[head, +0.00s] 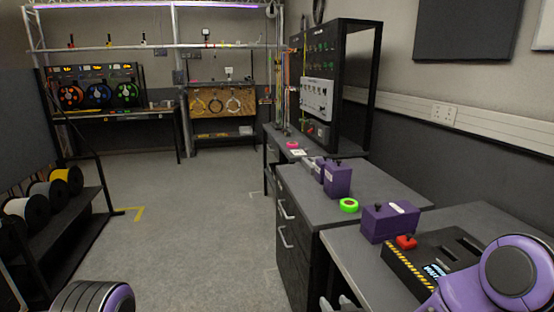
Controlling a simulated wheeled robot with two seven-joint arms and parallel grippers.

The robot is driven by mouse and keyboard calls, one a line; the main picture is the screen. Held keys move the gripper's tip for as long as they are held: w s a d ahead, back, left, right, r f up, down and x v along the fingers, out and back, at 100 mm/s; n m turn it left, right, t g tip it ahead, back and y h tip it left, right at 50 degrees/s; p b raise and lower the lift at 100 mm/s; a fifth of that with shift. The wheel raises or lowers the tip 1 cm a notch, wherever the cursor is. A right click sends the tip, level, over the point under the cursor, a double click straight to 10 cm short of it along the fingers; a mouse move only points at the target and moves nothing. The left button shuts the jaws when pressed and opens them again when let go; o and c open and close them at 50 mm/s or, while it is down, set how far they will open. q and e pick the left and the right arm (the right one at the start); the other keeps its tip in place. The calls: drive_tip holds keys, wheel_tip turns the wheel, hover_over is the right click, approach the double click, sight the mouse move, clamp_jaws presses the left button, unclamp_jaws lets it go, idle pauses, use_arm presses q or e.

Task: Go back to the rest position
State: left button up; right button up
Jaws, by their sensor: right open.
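My right gripper (339,303) shows only as grey finger parts at the bottom edge, in front of the near bench's left edge. It is open, and I see nothing between its fingers; most of it is cut off by the frame. My purple right arm (515,275) comes in at the lower right, in front of the black device (420,262) with a red button. A part of my left arm (92,298) shows at the bottom left; the left gripper is out of frame.
Purple boxes (390,221) and a green tape roll (349,205) stand on the right benches. A pink roll (293,145) lies farther back. A spool rack (62,215) stands at left. The grey floor (195,225) between is clear. A truss (150,47) spans the back.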

drive_tip(key=s+d+f+m+g+h, duration=0.2)
drive_tip(key=s+d+f+g, duration=0.1)
drive_tip(key=s+f, duration=0.7)
drive_tip(key=s+d+f+m+g+h, duration=0.1)
drive_tip(key=s+d+f+m+g, duration=0.1)
drive_tip(key=s, duration=0.7)
drive_tip(key=s+d+f+m+g+h, duration=0.1)
drive_tip(key=s+d+f+m+g, duration=0.1)
drive_tip(key=s+d, duration=0.4)
drive_tip(key=s+d+f+m+g+h, duration=0.1)
drive_tip(key=s+d+f+g+h, duration=0.1)
drive_tip(key=s, duration=1)
wheel_tip(320, 180, down, 3)
drive_tip(key=shift+s+d+r+m+g, duration=0.15)
drive_tip(key=shift+s+d+m+g, duration=0.25)
drive_tip(key=shift+d+g, duration=0.5)
drive_tip(key=shift+c, duration=0.3)
